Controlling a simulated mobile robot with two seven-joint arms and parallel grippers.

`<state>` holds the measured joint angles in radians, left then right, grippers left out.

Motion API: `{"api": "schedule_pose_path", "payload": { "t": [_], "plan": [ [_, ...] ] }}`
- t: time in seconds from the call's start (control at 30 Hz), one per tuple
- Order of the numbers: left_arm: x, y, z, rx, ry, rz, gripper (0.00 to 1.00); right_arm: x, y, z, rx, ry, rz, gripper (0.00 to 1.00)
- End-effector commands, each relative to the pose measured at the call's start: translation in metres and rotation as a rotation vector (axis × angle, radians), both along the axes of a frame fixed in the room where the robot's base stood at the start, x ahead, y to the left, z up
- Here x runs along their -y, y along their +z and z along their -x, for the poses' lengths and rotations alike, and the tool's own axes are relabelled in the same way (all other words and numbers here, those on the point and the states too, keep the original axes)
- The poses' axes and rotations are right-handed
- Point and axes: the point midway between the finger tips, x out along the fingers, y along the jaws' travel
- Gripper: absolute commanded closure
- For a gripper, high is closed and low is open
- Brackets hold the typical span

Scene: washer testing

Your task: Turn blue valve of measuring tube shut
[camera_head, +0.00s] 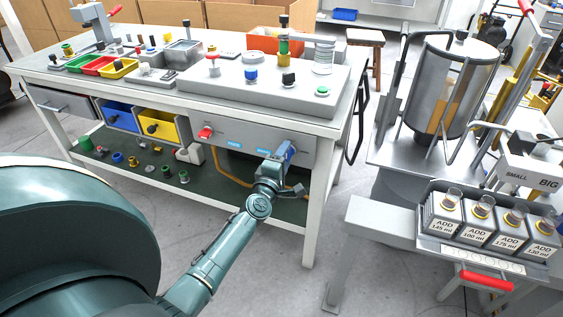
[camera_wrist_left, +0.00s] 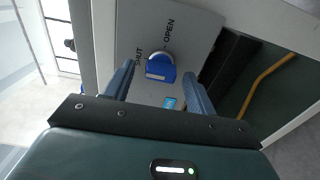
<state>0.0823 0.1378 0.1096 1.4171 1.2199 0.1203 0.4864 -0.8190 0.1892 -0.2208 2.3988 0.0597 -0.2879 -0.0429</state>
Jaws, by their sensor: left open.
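The blue valve (camera_wrist_left: 160,70) is a blue handle on a grey panel, with the words SHUT and OPEN printed beside it. In the left wrist view it sits between the two fingers of my left gripper (camera_wrist_left: 158,76), which are spread apart. I see a gap on each side of the handle, and no finger is closed on it. In the head view my left gripper (camera_head: 281,160) is at the right end of the bench's front panel and largely covers the valve there. My right gripper is not in view.
A red valve (camera_head: 206,132) sits farther left on the grey front panel (camera_head: 245,135). Yellow (camera_head: 163,127) and blue (camera_head: 121,117) bins hang left of it. A lower shelf (camera_head: 231,190) lies under the panel.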

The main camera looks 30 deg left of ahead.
Motion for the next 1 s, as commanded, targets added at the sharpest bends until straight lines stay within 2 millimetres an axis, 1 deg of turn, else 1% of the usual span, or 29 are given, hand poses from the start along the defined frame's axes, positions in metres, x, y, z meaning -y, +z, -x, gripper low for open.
{"api": "schedule_pose_path", "payload": {
  "t": [0.07, 0.17, 0.33, 0.5, 0.6, 0.7, 0.8, 1.0],
  "plan": [
    [0.001, 0.000, 0.005, -0.001, 0.000, 0.000, 0.44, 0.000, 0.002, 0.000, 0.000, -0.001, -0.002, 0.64],
    [0.004, 0.000, 0.018, -0.003, 0.000, 0.000, 0.44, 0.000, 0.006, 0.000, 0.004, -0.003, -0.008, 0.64],
    [0.013, 0.000, 0.055, -0.004, 0.001, 0.001, 0.44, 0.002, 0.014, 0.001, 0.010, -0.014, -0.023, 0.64],
    [0.022, -0.001, 0.091, -0.004, 0.000, 0.000, 0.44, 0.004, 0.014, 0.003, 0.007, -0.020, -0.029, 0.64],
    [0.026, -0.001, 0.107, -0.003, 0.000, 0.001, 0.44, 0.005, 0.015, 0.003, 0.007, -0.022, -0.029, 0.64],
    [0.028, -0.001, 0.119, -0.002, 0.000, 0.000, 0.44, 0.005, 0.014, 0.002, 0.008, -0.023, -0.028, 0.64],
    [0.030, -0.001, 0.125, -0.002, 0.000, 0.000, 0.44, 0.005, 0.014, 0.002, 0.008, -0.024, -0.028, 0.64],
    [0.031, 0.000, 0.128, 0.000, 0.000, 0.000, 0.44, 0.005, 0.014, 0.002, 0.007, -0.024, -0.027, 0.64]
  ]
}}
